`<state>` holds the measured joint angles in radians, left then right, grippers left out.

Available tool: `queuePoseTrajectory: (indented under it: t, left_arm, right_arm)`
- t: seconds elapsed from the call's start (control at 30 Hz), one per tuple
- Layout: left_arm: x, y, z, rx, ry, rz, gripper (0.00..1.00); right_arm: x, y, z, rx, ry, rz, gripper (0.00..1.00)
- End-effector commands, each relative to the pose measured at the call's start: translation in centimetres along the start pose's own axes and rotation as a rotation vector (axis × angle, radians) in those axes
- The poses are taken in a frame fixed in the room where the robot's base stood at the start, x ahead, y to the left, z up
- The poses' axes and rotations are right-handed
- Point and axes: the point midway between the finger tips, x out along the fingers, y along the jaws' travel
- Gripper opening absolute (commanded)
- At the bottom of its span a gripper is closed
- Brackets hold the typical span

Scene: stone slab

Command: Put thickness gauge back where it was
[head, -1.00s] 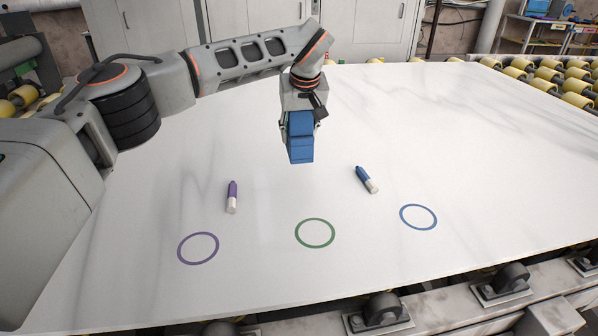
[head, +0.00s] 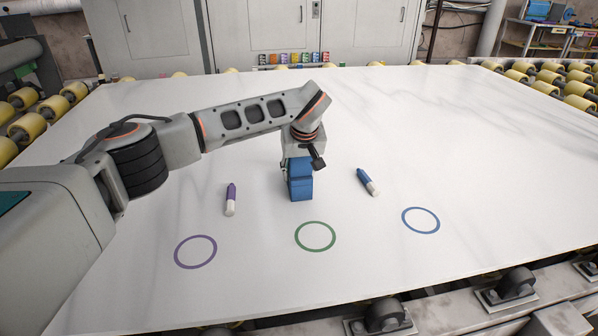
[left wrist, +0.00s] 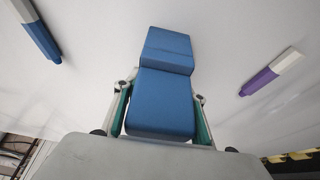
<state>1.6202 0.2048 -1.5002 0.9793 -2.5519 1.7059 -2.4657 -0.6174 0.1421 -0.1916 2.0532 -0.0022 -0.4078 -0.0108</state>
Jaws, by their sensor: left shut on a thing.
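A blue blocky device, which I take for the thickness gauge (head: 301,188), hangs upright in my left gripper (head: 298,164) over the slab. In the left wrist view the gauge (left wrist: 162,98) sits between the two green-lined fingers, which are shut on it. I cannot tell whether its lower end touches the slab. It is behind the green ring (head: 315,251), between the purple marker and the blue marker. My right gripper is not in view.
On the white slab (head: 460,130) lie a purple-and-white marker (head: 231,197) and a blue-and-white marker (head: 367,182). A purple ring (head: 195,266) and a blue ring (head: 421,232) are printed nearer the front. Yellow rollers (head: 550,76) border the slab. The right side is clear.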

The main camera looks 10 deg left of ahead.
Motion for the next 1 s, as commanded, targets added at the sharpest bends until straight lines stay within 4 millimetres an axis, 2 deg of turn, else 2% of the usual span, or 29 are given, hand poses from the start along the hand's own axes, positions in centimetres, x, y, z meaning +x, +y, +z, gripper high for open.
queuePoseTrajectory:
  t: [0.2,0.23,0.3,0.7,0.87,1.0]
  left_arm:
    - [-0.1,0.0,-0.1,0.001,0.004,0.002,0.04]
    - [0.0,0.0,0.0,0.001,0.002,0.0,0.43]
    - [0.0,0.0,0.0,0.001,0.002,0.001,0.57]
    - [-0.3,0.0,-0.1,0.0,0.001,0.001,0.57]
    - [-2.8,0.0,-0.4,0.001,0.008,0.002,0.57]
    - [-5.8,0.0,-0.5,0.001,0.01,0.003,0.57]
  right_arm:
    - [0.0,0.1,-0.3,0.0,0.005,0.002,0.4]
    - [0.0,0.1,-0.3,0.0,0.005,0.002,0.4]
    - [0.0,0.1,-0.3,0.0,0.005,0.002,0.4]
    - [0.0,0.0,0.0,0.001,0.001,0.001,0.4]
    - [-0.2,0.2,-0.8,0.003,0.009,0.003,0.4]
    - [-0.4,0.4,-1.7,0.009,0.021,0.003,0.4]
